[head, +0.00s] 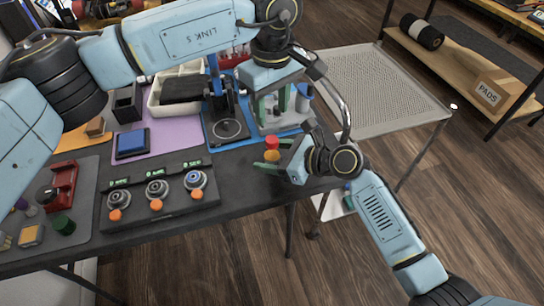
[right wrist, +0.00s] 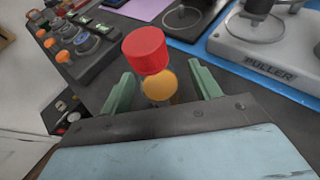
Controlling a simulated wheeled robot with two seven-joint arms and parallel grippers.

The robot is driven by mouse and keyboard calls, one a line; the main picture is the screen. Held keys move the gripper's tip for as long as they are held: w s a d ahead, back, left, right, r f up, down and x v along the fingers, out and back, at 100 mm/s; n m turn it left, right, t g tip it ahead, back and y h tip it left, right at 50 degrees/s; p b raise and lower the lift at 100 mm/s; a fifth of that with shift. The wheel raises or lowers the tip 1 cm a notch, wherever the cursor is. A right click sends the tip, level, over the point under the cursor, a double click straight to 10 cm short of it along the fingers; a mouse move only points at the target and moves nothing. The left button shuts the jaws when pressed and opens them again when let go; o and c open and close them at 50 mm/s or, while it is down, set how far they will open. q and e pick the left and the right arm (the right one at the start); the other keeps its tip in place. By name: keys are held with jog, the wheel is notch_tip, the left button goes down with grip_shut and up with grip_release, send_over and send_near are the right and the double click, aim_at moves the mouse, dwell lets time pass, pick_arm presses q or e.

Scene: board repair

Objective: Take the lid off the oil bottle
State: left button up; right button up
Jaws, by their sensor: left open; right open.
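The oil bottle (head: 272,156) is a small amber body with a red lid (head: 271,142), upright near the bench's right front edge. In the right wrist view the amber body (right wrist: 159,86) shows below the red lid (right wrist: 145,50). My right gripper (head: 274,157) is open; in the right wrist view its green fingers (right wrist: 162,90) stand on either side of the amber body with gaps. The bottle's base is hidden behind the gripper's palm. My left gripper (head: 291,97) is open and empty, higher and beyond the bottle, in front of the grey puller.
The grey puller (right wrist: 262,42) stands on a blue mat beyond the bottle. A control panel (head: 158,212) with several knobs is to the left. A white box (head: 163,96) is at the back. A perforated metal table (head: 385,95) is to the right, past a gap.

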aim_at(272, 139)
grip_shut()
pick_arm(q)
jog(key=m, duration=0.3)
jog(key=shift+m, duration=0.4)
jog(key=m, duration=0.3)
jog(key=shift+m, duration=0.3)
jog(key=m, duration=0.5)
jog(key=shift+m, duration=0.4)
jog(key=shift+f, duration=4)
